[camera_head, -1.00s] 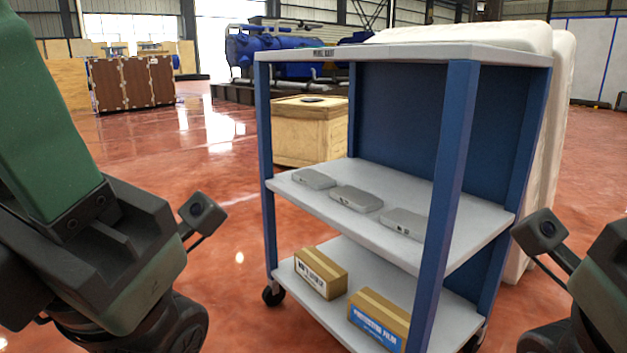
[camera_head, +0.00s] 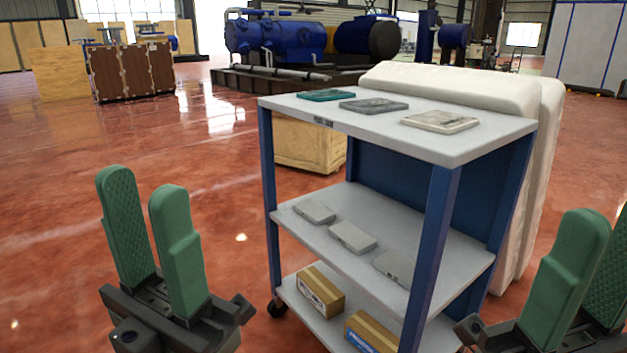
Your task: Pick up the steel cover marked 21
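Three flat plates lie on the cart's top shelf: a teal one (camera_head: 325,95), a grey one (camera_head: 373,105) and a pale one (camera_head: 440,121). Three grey box-like pieces lie on the middle shelf: a left one (camera_head: 314,211), a middle one (camera_head: 352,237) and a right one (camera_head: 394,266), partly behind the front post. I cannot read a 21 on any of them, nor tell which is the steel cover. My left gripper (camera_head: 142,188) is open and empty, left of the cart. My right gripper (camera_head: 606,215) looks open at the right edge, partly cut off.
The blue-and-grey cart (camera_head: 480,140) has cartons (camera_head: 320,291) on its bottom shelf. A white padded block (camera_head: 525,100) stands behind it, and a wooden crate (camera_head: 305,146) behind its left side. The red floor left of the cart is clear.

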